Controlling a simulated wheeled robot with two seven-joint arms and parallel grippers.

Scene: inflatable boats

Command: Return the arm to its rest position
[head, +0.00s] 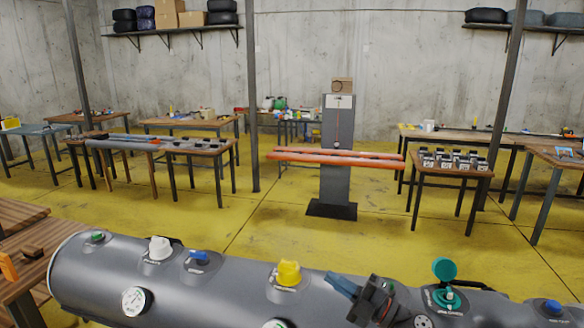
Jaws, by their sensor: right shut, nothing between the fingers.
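My right gripper (342,285) is at the bottom, right of centre, over the large grey inflatable tube (220,280). It is shut with nothing between its fingers. Its fingers point up and left, between a yellow valve cap (288,273) and a green open valve (446,297). I cannot tell whether it touches the tube. My left gripper is out of view.
The tube spans the foreground and carries white (159,248) and blue caps and a round gauge (134,301). A wooden table (30,235) stands at the left edge. Beyond are a pillar stand (337,185) with orange tubes (335,159), worktables, and open yellow floor (270,235).

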